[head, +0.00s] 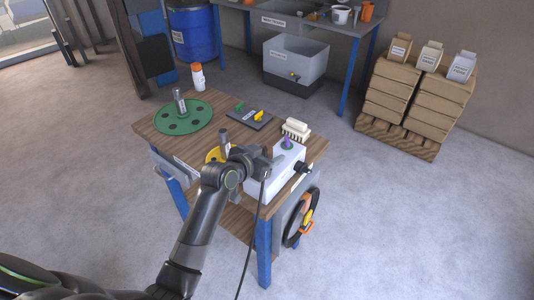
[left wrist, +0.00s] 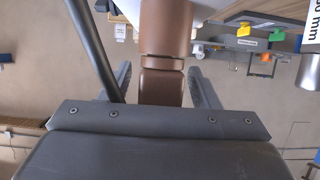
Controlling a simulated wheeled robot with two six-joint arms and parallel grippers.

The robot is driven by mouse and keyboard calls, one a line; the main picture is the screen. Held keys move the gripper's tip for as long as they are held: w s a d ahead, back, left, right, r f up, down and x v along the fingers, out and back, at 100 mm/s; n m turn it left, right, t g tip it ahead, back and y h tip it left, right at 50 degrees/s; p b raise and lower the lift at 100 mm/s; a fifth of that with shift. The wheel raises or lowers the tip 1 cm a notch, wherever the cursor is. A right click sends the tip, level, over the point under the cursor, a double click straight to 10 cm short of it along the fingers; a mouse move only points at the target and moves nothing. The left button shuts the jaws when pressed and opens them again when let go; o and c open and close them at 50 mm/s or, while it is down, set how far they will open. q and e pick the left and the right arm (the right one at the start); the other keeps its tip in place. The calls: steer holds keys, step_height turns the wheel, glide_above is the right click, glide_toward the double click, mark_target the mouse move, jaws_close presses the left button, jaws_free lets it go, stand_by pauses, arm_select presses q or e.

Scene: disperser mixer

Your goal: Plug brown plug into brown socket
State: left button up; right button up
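My left gripper (head: 266,160) is at the left end of a white box (head: 275,180) on the wooden table. In the left wrist view, its fingers (left wrist: 163,82) stand on either side of the brown plug (left wrist: 162,85) and appear closed on it. The brown body (left wrist: 165,28) widens towards the top of that view, beside a white surface. In the head view, a little brown (head: 268,151) shows at the fingertips. A dark cable (head: 249,235) hangs below the gripper. I cannot make out a separate brown socket or whether the plug is seated. My right gripper is out of view.
The table (head: 150,127) also holds a green disc (head: 183,118), a yellow disc (head: 213,154), a dark tray (head: 249,122) and a pale brush-like block (head: 296,129). A purple-and-green part (head: 287,144) tops the white box, with a black knob (head: 302,167) at its right side.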

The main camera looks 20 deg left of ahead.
arm_select(q)
steer(key=shift+s+r, duration=0.1)
steer(key=b+v, duration=0.1)
steer(key=v, duration=1.6)
steer(key=shift+b, duration=0.4)
steer(key=shift+s+a, duration=0.1)
steer(key=w+a+f+n+g+y, duration=0.1)
steer(key=a+f+n+y, duration=0.15)
steer(key=f, duration=0.65)
steer(key=w+a+f+n+g+y, duration=0.1)
steer(key=w+a+f, duration=0.15)
steer(key=f, duration=0.55)
steer(key=s+a+f+n+g+y, duration=0.1)
steer(key=s+a+f+g, duration=0.2)
steer(key=f, duration=0.6)
steer(key=s+a+f, duration=0.2)
steer(key=s+f, duration=0.3)
steer(key=f, duration=0.5)
steer(key=s+f+g+y, duration=0.1)
steer(key=s+f+g, duration=0.3)
steer(key=s+f, duration=1.15)
steer(key=s+d+f+g, duration=0.1)
steer(key=s+f, duration=0.2)
steer(key=s, duration=0.6)
steer(key=s+f+g, duration=0.1)
steer(key=s+f, duration=0.2)
steer(key=s, duration=0.6)
steer(key=shift+d+f+g, duration=0.2)
steer(key=shift+d+g, duration=0.1)
steer(key=shift+d, duration=0.1)
